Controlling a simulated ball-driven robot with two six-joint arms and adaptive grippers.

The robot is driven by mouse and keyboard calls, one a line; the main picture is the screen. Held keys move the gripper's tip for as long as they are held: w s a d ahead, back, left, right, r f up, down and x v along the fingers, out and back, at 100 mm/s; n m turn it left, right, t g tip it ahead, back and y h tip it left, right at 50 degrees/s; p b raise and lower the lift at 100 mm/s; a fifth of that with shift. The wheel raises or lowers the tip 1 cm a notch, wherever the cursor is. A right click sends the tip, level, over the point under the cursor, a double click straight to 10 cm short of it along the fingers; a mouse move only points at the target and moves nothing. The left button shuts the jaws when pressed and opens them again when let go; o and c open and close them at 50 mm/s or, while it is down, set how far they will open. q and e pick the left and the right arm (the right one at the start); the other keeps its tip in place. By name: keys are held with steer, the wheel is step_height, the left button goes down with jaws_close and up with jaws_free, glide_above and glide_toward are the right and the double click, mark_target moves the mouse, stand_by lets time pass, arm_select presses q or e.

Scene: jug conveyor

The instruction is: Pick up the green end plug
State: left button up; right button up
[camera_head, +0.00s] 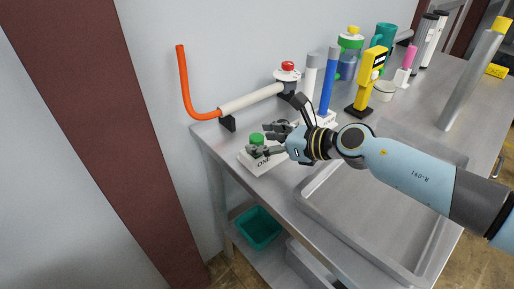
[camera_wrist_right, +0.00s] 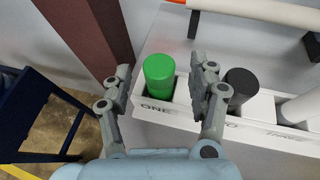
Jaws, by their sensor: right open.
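The green end plug (camera_head: 257,139) stands upright in the white block marked "ONE" (camera_head: 262,163) at the near left corner of the steel bench. In the right wrist view the plug (camera_wrist_right: 159,74) shows between my fingers, nearer the left one. My right gripper (camera_head: 268,138) is open around the plug's place, its fingers apart. In the wrist view the gripper (camera_wrist_right: 163,82) holds nothing. A black plug (camera_wrist_right: 241,84) stands in the neighbouring block just right of the right finger. My left gripper is not in view.
A white pipe with an orange bent end (camera_head: 185,85) runs along the wall behind. Blue and grey cylinders (camera_head: 327,82), a yellow meter (camera_head: 371,70) and bottles stand further back. A shallow steel tray (camera_head: 375,215) lies right of the block. A teal bin (camera_head: 258,228) sits below.

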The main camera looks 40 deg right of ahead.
mark_target(257, 137)
steer(key=shift+x, duration=1.15)
steer(key=shift+c, duration=1.3)
jaws_close()
step_height(257, 137, up, 9)
steer(key=p, duration=0.4)
steer(key=shift+f, duration=0.1)
steer(key=shift+r, duration=0.65)
steer(key=shift+s, duration=0.2)
